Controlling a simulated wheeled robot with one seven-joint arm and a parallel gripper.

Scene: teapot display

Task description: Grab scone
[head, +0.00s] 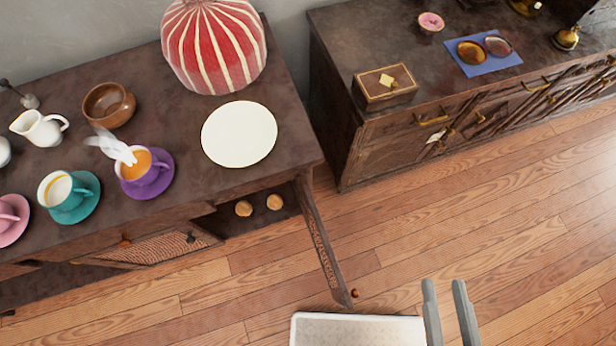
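Two small, round, golden-brown scones sit inside the open lower compartment of the left cabinet: a left scone (243,208) and a right scone (274,202). They stand side by side with a small gap, under the cabinet top's front edge. My gripper (444,284) is at the bottom right of the head view, over the wooden floor and well away from the scones. Its two grey fingers are apart, with nothing visible between them.
The open cabinet door (322,245) sticks out between the scones and my gripper. On the left cabinet stand a white plate (239,134), a striped red vase (214,45), a brown bowl (108,105) and filled cups. A second cabinet (350,130) is at right.

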